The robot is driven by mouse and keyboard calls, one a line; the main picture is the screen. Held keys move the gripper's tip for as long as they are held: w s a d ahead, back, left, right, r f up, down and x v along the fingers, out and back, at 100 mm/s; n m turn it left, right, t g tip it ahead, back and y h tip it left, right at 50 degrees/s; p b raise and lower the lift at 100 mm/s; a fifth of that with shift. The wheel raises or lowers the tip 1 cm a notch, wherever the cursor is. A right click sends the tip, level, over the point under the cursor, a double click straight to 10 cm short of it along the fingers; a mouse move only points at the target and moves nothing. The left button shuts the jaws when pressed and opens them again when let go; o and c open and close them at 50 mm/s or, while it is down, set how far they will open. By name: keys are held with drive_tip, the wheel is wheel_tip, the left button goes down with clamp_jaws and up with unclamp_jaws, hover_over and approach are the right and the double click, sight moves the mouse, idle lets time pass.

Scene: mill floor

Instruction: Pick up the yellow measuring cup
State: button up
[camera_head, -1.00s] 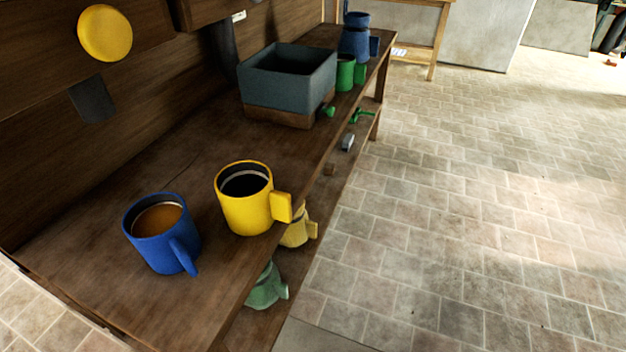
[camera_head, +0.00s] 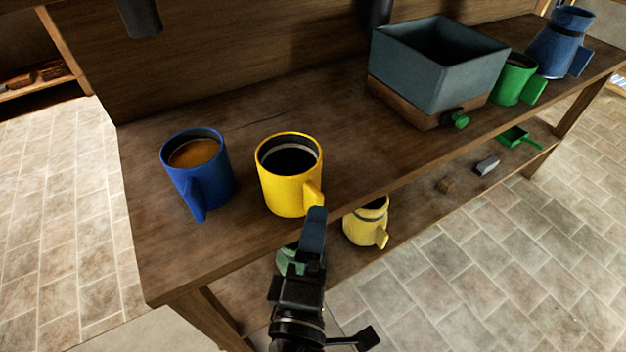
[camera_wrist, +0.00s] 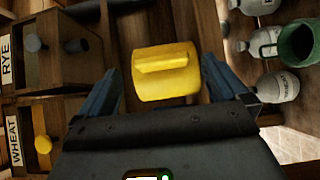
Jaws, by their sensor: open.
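The yellow measuring cup (camera_head: 285,186) stands upright on the wooden bench top near its front edge, dark inside, with its handle toward the front right. In the wrist view the yellow cup (camera_wrist: 165,72) shows ahead, between the two blue fingers, handle facing the camera. My gripper (camera_head: 313,225) is at the bench's front edge, close to the cup's handle side. In the wrist view my gripper (camera_wrist: 160,88) is open with fingers apart on either side of the cup. Whether the fingers touch it cannot be told.
A blue cup (camera_head: 197,172) with orange-brown contents stands left of the yellow one. A grey-blue bin (camera_head: 430,75), a green cup (camera_head: 513,80) and a blue jug (camera_head: 560,45) stand farther right. A pale yellow jug (camera_head: 367,222) is on the lower shelf.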

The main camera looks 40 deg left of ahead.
sight(297, 184)
drive_tip(key=shift+p+x, duration=0.5)
drive_tip(key=shift+x, duration=2.65)
drive_tip(key=shift+s+a, duration=0.1)
drive_tip(key=shift+a, duration=0.05)
drive_tip(key=shift+c, duration=0.5)
drive_tip(key=c, duration=1.2)
